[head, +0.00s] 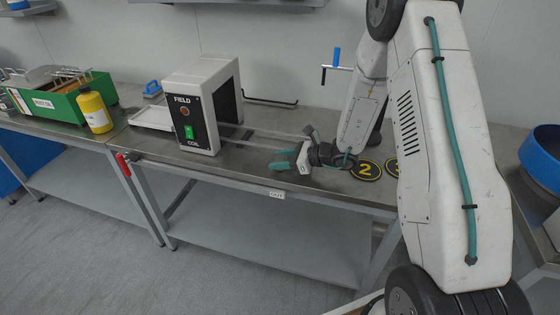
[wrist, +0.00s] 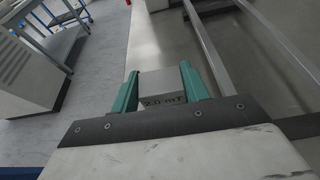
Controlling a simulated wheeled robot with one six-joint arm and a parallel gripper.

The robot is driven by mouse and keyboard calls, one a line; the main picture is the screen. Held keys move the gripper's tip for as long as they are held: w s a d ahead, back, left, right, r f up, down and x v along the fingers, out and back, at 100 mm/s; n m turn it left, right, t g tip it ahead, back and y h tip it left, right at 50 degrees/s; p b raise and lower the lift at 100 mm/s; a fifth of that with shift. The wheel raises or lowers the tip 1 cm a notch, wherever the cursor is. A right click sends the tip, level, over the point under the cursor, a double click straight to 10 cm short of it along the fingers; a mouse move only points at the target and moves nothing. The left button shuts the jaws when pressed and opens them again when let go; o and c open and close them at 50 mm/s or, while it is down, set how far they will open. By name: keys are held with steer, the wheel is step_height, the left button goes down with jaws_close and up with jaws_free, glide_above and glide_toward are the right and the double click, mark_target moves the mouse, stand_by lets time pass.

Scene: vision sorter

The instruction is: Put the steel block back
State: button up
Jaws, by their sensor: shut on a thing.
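My gripper (head: 282,158) is over the front part of the steel bench (head: 240,158), near its front edge, with teal fingers pointing left. In the wrist view my gripper (wrist: 160,72) is shut on a grey steel block (wrist: 163,85) marked "2.0 mT". The block sits between the two teal fingers, and its lower part is hidden by the gripper body. In the head view I cannot clearly make out the block. I cannot tell whether it touches the bench. A black disc with a yellow 2 (head: 366,170) lies on the bench right of my gripper.
A white field coil housing (head: 204,105) stands left of my gripper, with rails (head: 262,134) running from it. A white tray (head: 153,118) lies beyond it. A yellow bottle (head: 94,111) and green box (head: 62,104) stand farther left. A blue bowl (head: 541,155) is at right.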

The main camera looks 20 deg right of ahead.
steer(key=shift+f, duration=0.3)
steer(key=o, duration=1.4)
steer(key=shift+c, duration=0.2)
